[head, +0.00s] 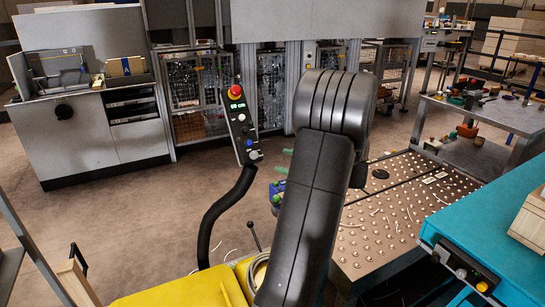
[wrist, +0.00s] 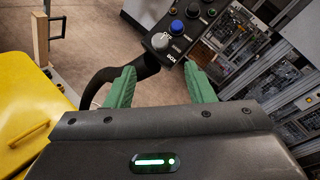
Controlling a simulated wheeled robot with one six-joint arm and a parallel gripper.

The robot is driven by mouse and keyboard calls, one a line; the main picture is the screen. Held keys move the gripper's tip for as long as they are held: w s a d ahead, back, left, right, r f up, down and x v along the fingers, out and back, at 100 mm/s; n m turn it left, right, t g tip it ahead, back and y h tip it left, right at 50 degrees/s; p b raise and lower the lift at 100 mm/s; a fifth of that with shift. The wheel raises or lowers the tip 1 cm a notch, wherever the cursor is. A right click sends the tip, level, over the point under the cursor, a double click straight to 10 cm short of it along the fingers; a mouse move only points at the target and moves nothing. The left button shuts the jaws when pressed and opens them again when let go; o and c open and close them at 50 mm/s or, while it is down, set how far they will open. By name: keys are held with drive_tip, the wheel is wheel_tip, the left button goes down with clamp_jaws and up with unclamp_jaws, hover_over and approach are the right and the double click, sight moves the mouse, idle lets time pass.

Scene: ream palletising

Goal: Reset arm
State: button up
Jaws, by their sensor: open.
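My gripper (wrist: 158,88) shows in the wrist view with two green fingers spread apart and nothing between them. In the head view my dark arm fills the middle, and only small bits of the green fingers (head: 285,165) show to the left of it; the rest of the gripper is hidden behind the arm. Beyond the fingers in the wrist view is a control panel (wrist: 185,30) with a grey knob and blue and black buttons. I cannot tell how close the fingers are to it.
The control panel (head: 239,122) with a red button stands on a curved black stalk. A studded metal table (head: 385,222) is on the right, beside a teal bench (head: 500,255) with a wooden box (head: 530,220). A yellow surface (head: 190,290) is at the bottom. Open floor (head: 130,220) lies left.

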sight(256, 155)
drive_tip(key=shift+v, duration=1.1)
drive_tip(key=b+x, duration=0.2)
drive_tip(key=x, duration=1.2)
drive_tip(key=shift+s+d+r, duration=0.1)
drive_tip(key=shift+s, duration=0.05)
